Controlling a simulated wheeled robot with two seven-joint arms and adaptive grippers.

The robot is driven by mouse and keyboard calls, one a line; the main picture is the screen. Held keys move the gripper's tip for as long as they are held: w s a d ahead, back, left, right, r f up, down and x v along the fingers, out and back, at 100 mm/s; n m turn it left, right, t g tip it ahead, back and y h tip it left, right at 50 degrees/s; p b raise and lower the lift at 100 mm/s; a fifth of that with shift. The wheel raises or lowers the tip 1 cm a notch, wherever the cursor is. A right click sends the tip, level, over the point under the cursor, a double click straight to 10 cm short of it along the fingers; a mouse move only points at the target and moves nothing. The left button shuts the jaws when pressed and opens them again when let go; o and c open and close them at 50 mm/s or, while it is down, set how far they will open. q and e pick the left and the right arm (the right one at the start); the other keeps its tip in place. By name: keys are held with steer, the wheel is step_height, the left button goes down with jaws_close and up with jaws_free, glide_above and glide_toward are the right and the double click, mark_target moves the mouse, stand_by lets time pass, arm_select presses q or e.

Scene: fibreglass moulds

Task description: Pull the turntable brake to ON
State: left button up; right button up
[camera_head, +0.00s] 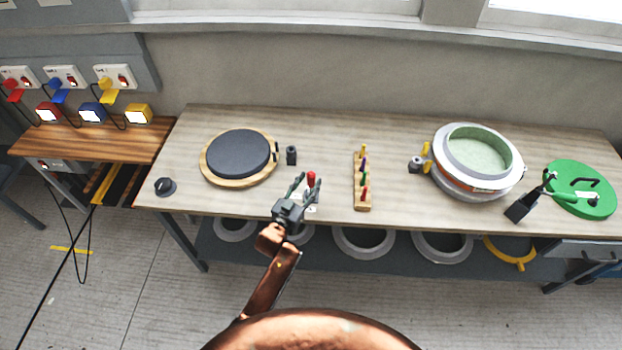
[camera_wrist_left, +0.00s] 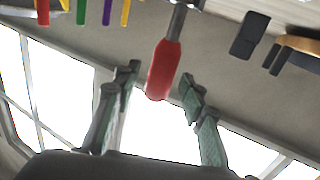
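The brake lever has a red handle (camera_head: 311,178), and stands on the bench right of the round dark turntable (camera_head: 238,153). In the left wrist view the red handle (camera_wrist_left: 163,68) hangs from a grey metal rod. My left gripper (camera_head: 303,184) is open at the lever. In the wrist view its two green-padded fingers (camera_wrist_left: 160,105) are spread on either side of the handle's line, with visible gaps on both sides. I cannot tell how deep the handle sits between them. The lever's base is partly hidden by the gripper. My right gripper is not in view.
A small dark block (camera_head: 291,155) stands between turntable and lever. A wooden rack (camera_head: 362,195) with coloured pegs is to the right. Further right are a round mould (camera_head: 478,162) and a green disc (camera_head: 582,190). A black knob (camera_head: 165,187) sits at the bench's left end.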

arm_select(q)
steer(key=shift+x, duration=1.1)
jaws_close()
